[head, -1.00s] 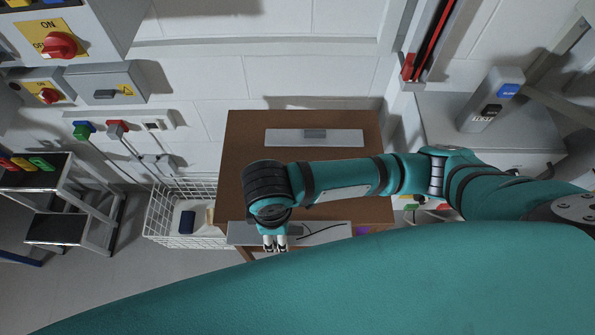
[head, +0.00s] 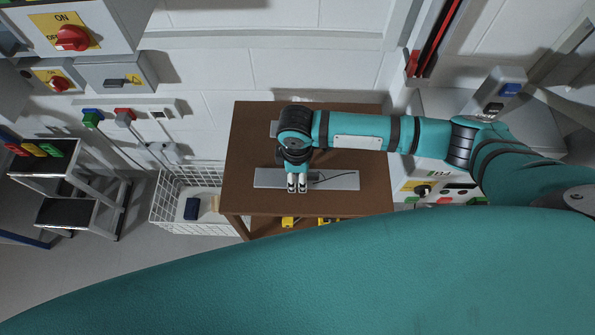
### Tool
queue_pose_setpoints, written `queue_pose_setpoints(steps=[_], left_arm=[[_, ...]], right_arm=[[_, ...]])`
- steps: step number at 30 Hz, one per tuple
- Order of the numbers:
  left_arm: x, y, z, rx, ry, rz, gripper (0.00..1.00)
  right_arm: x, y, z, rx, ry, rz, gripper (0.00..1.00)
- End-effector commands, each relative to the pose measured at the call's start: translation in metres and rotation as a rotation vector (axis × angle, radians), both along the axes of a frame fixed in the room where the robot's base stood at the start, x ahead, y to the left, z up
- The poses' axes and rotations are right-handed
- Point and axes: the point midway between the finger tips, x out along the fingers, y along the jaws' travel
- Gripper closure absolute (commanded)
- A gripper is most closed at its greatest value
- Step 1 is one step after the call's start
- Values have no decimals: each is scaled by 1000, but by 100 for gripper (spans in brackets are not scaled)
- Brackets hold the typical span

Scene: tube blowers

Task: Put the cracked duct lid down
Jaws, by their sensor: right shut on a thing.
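The cracked duct lid (head: 335,181) is a long, flat grey plate with a dark, jagged crack line on its right half. It lies level over the front part of the brown table (head: 245,150). I cannot tell whether it touches the tabletop or is just above it. My right gripper (head: 297,189) points down and is shut on the lid, left of its middle. Another grey plate (head: 274,129) lies farther back on the table, mostly hidden behind my right arm. My left gripper is out of view.
A white wire basket (head: 166,211) with a dark blue item (head: 191,209) stands left of the table. Yellow items (head: 288,222) show below the table's front edge. The tabletop's left and right margins are bare. A step stand (head: 80,213) is farther left.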

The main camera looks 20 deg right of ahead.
Motion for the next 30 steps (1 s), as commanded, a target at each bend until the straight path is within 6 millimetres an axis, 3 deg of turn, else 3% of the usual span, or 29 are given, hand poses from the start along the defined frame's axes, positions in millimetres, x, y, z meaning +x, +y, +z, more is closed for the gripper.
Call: queue_pose_setpoints(steps=[6,7,12,23,30], left_arm=[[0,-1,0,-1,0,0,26],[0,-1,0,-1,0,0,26],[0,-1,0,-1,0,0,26],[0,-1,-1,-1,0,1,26],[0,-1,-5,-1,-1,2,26]], right_arm=[[0,1,0,1,0,0,94],[0,1,-1,1,0,0,48],[0,1,0,1,0,0,26],[0,1,6,3,-1,0,26],[1,2,48,5,-5,1,26]])
